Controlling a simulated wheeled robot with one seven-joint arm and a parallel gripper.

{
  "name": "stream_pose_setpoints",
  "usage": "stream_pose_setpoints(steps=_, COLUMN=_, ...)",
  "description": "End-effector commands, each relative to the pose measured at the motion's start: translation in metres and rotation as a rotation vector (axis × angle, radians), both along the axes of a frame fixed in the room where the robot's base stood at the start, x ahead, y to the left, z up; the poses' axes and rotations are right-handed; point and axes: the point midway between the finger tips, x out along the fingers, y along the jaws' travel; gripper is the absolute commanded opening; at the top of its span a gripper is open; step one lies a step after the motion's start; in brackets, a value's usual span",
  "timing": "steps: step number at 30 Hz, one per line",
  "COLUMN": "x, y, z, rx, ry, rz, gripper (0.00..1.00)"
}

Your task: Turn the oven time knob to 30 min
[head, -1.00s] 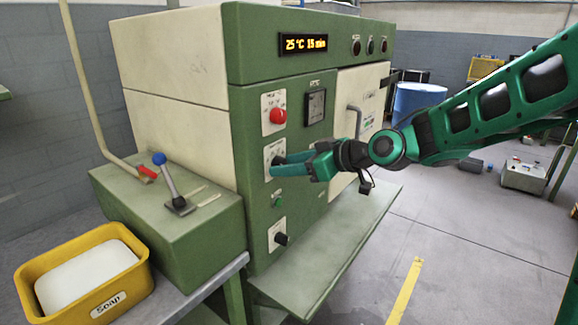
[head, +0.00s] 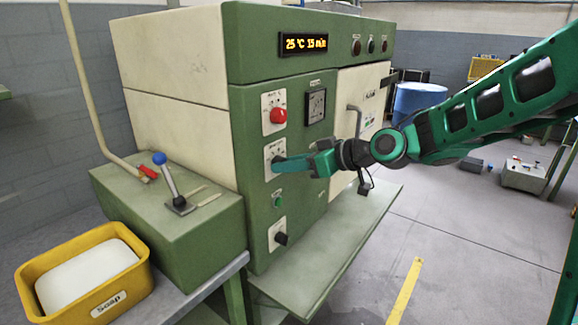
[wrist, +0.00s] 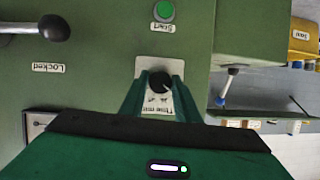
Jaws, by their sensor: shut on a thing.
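The oven's time knob is a small black knob (wrist: 158,82) on a white plate, labelled "Time" in the upside-down wrist view. My gripper (wrist: 155,88) has its green fingers on either side of this knob and is shut on it. In the head view my gripper (head: 282,165) reaches the middle plate (head: 274,150) of the green oven front (head: 250,215), and the knob itself is hidden behind the fingers. The orange display (head: 304,44) reads 25 °C; its minutes are blurred and look like 15.
A red knob (head: 278,115) is above my fingers and a green Start button (head: 278,202) below. A lever box (head: 175,235) and yellow soap bin (head: 130,290) stand at left. Open floor lies right.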

Motion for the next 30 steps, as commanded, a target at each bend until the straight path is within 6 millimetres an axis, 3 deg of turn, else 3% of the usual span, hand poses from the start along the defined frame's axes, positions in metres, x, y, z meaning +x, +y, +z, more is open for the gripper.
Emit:
stream_pose_setpoints(steps=18, x=0.0047, y=-0.0045, z=-0.0012, rx=0.280, ry=0.354, rz=-0.006, gripper=0.07)
stream_pose_setpoints(steps=30, x=0.0053, y=-0.0050, z=-0.0016, rx=0.350, ry=0.444, rz=-0.008, gripper=0.07)
